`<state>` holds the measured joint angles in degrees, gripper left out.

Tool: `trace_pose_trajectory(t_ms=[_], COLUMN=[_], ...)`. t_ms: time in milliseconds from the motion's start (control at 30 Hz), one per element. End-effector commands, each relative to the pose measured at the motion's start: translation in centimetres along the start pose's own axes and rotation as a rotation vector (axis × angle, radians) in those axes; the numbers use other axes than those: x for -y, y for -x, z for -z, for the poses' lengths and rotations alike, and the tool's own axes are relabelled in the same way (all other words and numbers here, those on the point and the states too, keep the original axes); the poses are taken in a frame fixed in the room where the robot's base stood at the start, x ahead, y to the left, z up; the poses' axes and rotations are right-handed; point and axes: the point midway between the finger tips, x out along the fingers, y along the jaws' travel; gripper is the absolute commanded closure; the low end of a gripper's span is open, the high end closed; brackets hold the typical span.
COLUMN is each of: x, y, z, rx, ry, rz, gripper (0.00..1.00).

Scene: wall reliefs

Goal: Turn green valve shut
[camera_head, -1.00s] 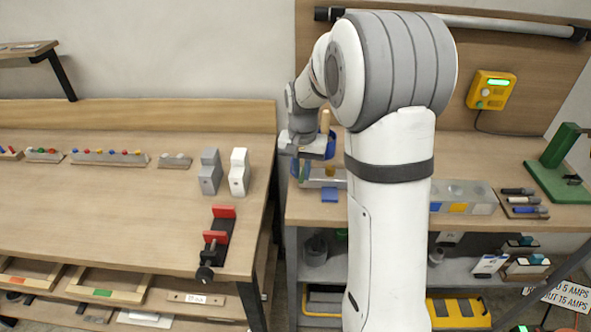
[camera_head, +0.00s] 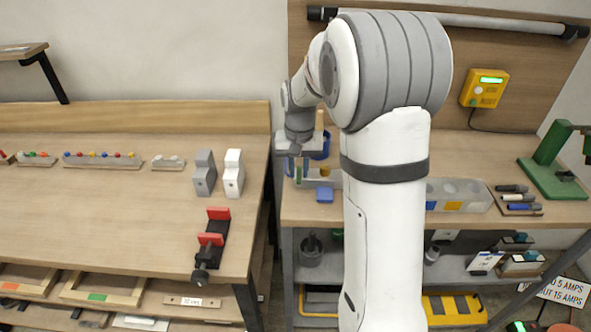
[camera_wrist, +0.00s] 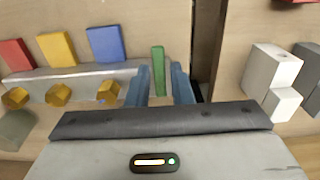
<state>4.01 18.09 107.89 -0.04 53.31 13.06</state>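A narrow green piece (camera_wrist: 158,70), apparently the green valve's handle, stands at the end of a pale manifold block (camera_wrist: 75,84) in the wrist view. My gripper (camera_wrist: 161,78) has its two blue fingers apart, one on each side of the green piece. Slim gaps show on both sides, so I see no firm hold. The block carries yellow knobs (camera_wrist: 58,95), with red (camera_wrist: 17,54), yellow (camera_wrist: 56,49) and blue (camera_wrist: 104,44) plates beyond it. In the head view my gripper (camera_head: 298,166) points down at the block's left end. The green valve's base is hidden.
White (camera_wrist: 270,78) and grey blocks stand on the neighbouring left bench (camera_head: 110,200), across a dark gap. A red-jawed vise (camera_head: 212,240) is at that bench's front corner. A block with round recesses (camera_head: 458,194) and a pen tray (camera_head: 518,201) lie to the right.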

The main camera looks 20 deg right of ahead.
Motion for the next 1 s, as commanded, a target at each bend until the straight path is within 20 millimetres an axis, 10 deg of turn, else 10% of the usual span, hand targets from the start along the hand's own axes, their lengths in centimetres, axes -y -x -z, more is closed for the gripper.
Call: trace_pose_trajectory(t_ms=[467,1000], x=[-0.1,0.1], y=[0.2,7.4], z=[-0.2,0.1], rx=[0.009,0.006], ry=[-0.002,-0.001], rz=[-0.002,-0.001], gripper=[0.65,0.65])
